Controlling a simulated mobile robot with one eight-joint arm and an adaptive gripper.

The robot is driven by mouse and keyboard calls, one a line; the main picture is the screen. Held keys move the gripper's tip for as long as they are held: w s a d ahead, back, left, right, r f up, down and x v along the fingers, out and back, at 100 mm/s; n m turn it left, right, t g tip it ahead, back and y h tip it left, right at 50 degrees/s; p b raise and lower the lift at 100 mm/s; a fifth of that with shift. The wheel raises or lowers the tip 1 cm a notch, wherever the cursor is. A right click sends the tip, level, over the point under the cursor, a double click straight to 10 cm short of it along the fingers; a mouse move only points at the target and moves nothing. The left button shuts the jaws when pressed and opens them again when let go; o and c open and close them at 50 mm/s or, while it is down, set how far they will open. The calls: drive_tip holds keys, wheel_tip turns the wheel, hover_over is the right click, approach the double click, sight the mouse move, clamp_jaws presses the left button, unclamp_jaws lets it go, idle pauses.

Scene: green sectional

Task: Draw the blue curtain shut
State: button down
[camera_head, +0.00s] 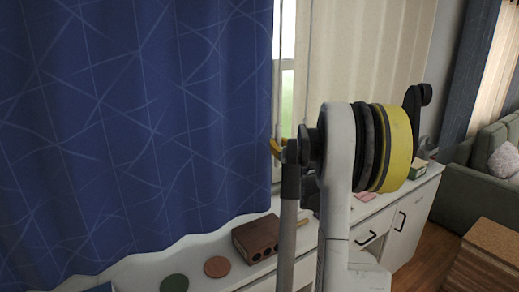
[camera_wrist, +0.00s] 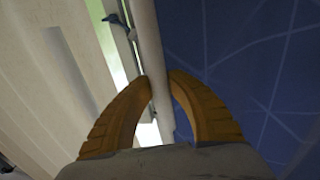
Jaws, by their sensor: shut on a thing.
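The blue curtain (camera_head: 150,110), with a pale line pattern, hangs over the left half of the head view. Its right edge stops short of a cream curtain (camera_head: 370,60), and a narrow strip of window (camera_head: 287,95) shows between them. In the wrist view the blue curtain (camera_wrist: 260,60) is on the right. My gripper (camera_head: 277,148) is at the blue curtain's right edge. In the wrist view my gripper (camera_wrist: 160,78) has its orange fingers closed around a pale upright rod (camera_wrist: 150,45) beside that edge.
A white cabinet (camera_head: 400,215) runs below the window. On it are a brown box (camera_head: 256,237), two round coasters (camera_head: 216,266) and a green box (camera_head: 417,170). A green sofa (camera_head: 468,175) and a wooden block-like table (camera_head: 485,255) stand at the right.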

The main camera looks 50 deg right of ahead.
drive_tip(key=d, duration=0.1)
drive_tip(key=s+d, duration=0.1)
drive_tip(key=d, duration=0.1)
drive_tip(key=shift+d, duration=0.25)
drive_tip(key=c, duration=1.3)
unclamp_jaws()
drive_tip(key=shift+o, duration=0.2)
drive_tip(key=v, duration=1.2)
